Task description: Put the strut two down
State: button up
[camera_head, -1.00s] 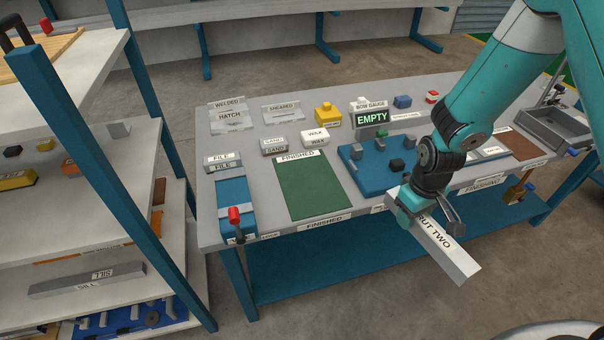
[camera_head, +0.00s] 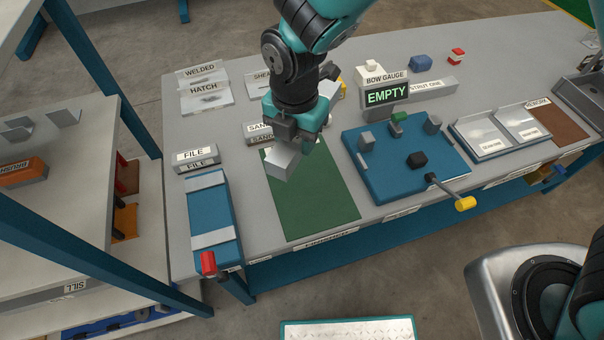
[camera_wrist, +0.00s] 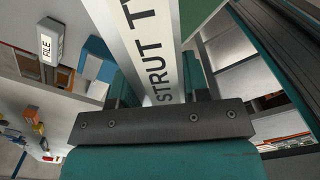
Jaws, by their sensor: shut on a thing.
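Strut two is a light grey bar (camera_head: 284,162) held in my gripper (camera_head: 298,130). Its near end points toward the camera, above the far left part of the green finished mat (camera_head: 318,205). The wrist view shows its side with the lettering "STRUT T" (camera_wrist: 150,50) between my fingers, the rest cut off. My gripper is shut on it and appears to be above the table. Whether the strut touches anything below cannot be told. The far part of the strut is hidden behind my gripper.
A blue fixture (camera_head: 385,170) with grey blocks and a yellow-ended handle stands right of the mat. A blue clamp bed (camera_head: 212,215) with a red knob lies left. The bow gauge (camera_head: 387,92) reads EMPTY, with strut one (camera_head: 432,88) beside it. The near mat is bare.

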aim_at(298, 195)
notch_tip(298, 195, down, 18)
jog(key=p, duration=0.3)
jog(key=shift+f, duration=0.1)
jog(key=o, duration=1.2)
